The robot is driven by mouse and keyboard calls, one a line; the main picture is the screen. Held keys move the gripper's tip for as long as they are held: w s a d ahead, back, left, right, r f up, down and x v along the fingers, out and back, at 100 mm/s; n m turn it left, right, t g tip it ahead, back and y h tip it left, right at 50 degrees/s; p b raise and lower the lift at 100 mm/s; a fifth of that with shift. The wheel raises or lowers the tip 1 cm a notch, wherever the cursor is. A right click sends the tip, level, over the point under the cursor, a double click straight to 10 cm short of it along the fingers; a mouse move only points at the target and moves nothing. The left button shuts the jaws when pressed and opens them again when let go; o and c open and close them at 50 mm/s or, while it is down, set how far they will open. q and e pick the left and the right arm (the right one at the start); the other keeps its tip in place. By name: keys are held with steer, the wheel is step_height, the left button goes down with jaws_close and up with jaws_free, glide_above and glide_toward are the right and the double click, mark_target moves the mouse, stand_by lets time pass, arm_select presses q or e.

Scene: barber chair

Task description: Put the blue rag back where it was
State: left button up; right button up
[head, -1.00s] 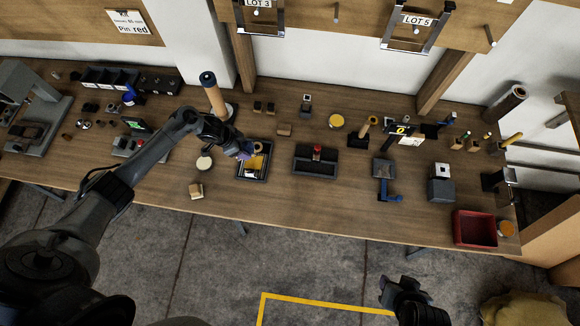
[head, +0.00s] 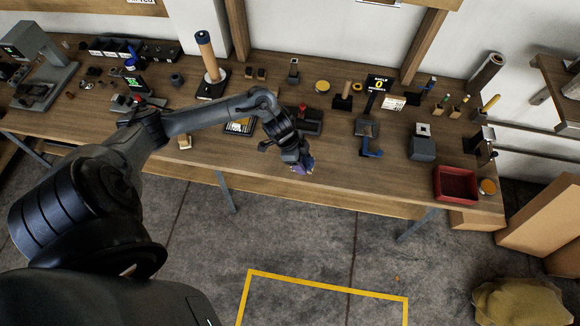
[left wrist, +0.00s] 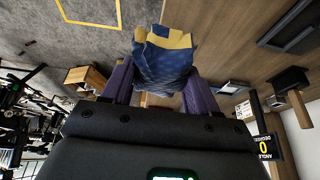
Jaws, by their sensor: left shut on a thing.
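My left gripper (head: 302,168) is over the front part of the workbench (head: 340,170), in front of the black tray with the red-topped item. It is shut on the blue rag (left wrist: 163,68). In the left wrist view the rag is a crumpled dark blue cloth with yellow parts, held between two purple fingers (left wrist: 160,85). In the head view the rag is mostly hidden by the gripper. My right gripper is not in view.
A blue-handled tool on a small stand (head: 370,150) is to the right. A red bin (head: 456,184) stands near the right front edge. Bare bench lies right of my left gripper.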

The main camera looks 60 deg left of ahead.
arm_select(q)
steer(key=s+a+f, duration=0.1)
steer(key=a+f, duration=0.1)
steer(key=a, duration=0.2)
steer(key=s+a+f, duration=0.1)
steer(key=a+f, duration=0.2)
steer(key=a, duration=0.1)
steer(key=s+a+f+b, duration=0.1)
steer(key=a+f, duration=0.2)
steer(key=a, duration=0.1)
steer(key=shift+s+a+f, duration=0.15)
steer(key=shift+s+f, duration=0.05)
steer(key=shift+s, duration=0.05)
steer(key=shift+a+f, duration=0.2)
steer(key=shift+a, duration=0.15)
steer(key=shift+f+b, duration=0.3)
steer(key=shift+f, duration=1.65)
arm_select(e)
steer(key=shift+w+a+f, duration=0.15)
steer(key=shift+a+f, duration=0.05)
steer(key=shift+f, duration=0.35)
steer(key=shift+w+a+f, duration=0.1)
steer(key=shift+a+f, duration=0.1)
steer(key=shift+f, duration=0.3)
arm_select(q)
steer(key=shift+f, duration=0.1)
